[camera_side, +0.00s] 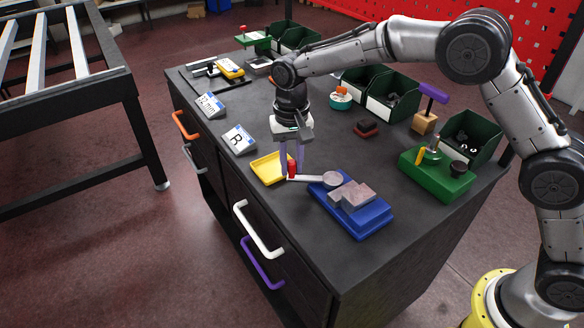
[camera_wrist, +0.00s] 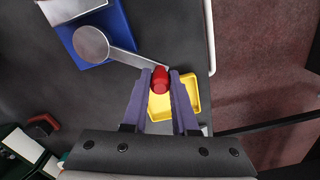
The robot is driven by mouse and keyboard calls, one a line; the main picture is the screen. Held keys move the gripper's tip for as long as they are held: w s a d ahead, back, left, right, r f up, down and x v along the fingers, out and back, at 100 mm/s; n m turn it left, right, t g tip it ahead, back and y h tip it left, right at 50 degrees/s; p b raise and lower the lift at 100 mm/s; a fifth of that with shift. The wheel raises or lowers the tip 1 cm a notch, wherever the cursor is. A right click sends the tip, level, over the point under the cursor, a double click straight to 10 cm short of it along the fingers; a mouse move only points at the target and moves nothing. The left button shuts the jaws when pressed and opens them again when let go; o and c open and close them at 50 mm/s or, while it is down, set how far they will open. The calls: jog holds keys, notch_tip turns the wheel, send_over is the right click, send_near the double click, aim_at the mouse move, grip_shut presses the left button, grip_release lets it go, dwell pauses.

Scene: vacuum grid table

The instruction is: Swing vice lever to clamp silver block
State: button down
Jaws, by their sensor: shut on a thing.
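A blue vice base (camera_side: 362,222) sits on the dark workbench. A silver block (camera_side: 351,194) lies on it, beside a round grey disc (camera_side: 333,178). A pale lever (camera_side: 307,179) runs left from the disc and ends in a red knob (camera_side: 291,169). My gripper (camera_side: 291,168) points down with its purple fingers shut on the red knob. In the wrist view the red knob (camera_wrist: 160,79) sits between both fingertips, and the lever (camera_wrist: 137,59) runs up-left to the disc (camera_wrist: 91,44). The block shows only partly at the top of that view.
A yellow tray (camera_side: 268,169) lies right beside the knob, partly under my fingers. A green fixture (camera_side: 437,176) stands to the right. Label blocks (camera_side: 239,139) are on the left. Dark green bins (camera_side: 391,94) line the back. Drawer handles (camera_side: 257,229) project from the bench front.

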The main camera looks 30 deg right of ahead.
jog(key=shift+w+d+r, duration=0.15)
jog(key=shift+w+d, duration=0.15)
jog(key=shift+w, duration=0.1)
jog(key=c, duration=0.7)
grip_release()
notch_tip(320, 180, up, 14)
dwell(0.3)
